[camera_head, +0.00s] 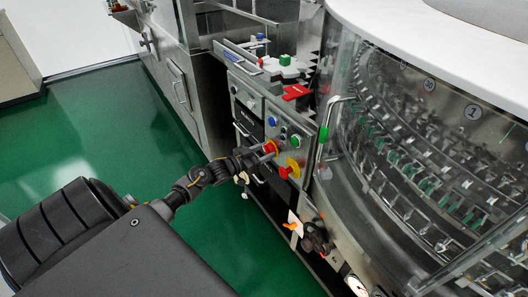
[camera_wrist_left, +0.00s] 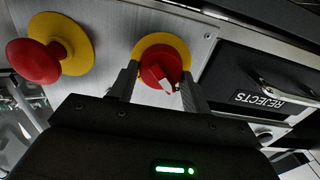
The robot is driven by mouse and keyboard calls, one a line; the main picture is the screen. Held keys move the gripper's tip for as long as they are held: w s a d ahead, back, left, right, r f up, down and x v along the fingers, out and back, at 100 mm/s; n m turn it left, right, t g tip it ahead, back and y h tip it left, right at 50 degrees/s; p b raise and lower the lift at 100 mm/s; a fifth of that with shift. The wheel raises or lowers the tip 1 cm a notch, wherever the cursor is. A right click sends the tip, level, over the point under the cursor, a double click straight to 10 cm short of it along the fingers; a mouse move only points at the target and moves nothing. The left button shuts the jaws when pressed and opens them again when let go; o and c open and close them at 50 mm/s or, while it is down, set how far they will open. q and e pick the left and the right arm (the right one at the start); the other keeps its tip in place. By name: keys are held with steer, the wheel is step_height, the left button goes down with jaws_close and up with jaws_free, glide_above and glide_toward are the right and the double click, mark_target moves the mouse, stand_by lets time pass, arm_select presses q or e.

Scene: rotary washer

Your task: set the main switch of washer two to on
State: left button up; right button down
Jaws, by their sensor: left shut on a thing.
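The main switch is a red rotary knob on a yellow ring (camera_wrist_left: 160,66), set in a grey metal panel. A white mark on the knob points down and slightly right in the left wrist view. In the head view the switch (camera_head: 270,147) is partly hidden by my left gripper (camera_head: 260,153). In the left wrist view my left gripper (camera_wrist_left: 158,88) has one finger on each side of the red knob and is shut on it. My right gripper is not in view.
A red mushroom button on a yellow plate (camera_wrist_left: 38,60) sits beside the switch; it also shows in the head view (camera_head: 289,170). A drawer labelled REJECTS (camera_wrist_left: 262,85) is on the other side. Blue and green buttons (camera_head: 272,121) sit above. A large glass-walled drum (camera_head: 430,150) stands right.

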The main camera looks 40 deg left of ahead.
arm_select(q)
steer(key=shift+m, duration=1.1)
steer(key=m+b, duration=0.1)
steer(key=m, duration=0.5)
steer(key=shift+s+d+f, duration=0.1)
steer(key=shift+d, duration=0.05)
steer(key=shift+m, duration=0.7)
steer(key=m+b, duration=0.1)
steer(key=m, duration=0.4)
steer(key=shift+d+f+b, duration=0.1)
steer(key=shift+f+b, duration=0.05)
steer(key=shift+b, duration=0.15)
steer(key=shift+m+b, duration=0.35)
steer(key=shift+m, duration=1.25)
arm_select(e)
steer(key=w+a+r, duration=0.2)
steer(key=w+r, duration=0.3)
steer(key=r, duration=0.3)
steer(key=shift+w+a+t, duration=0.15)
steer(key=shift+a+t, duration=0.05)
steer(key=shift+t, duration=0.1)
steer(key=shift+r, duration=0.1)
arm_select(q)
steer(key=o, duration=0.9)
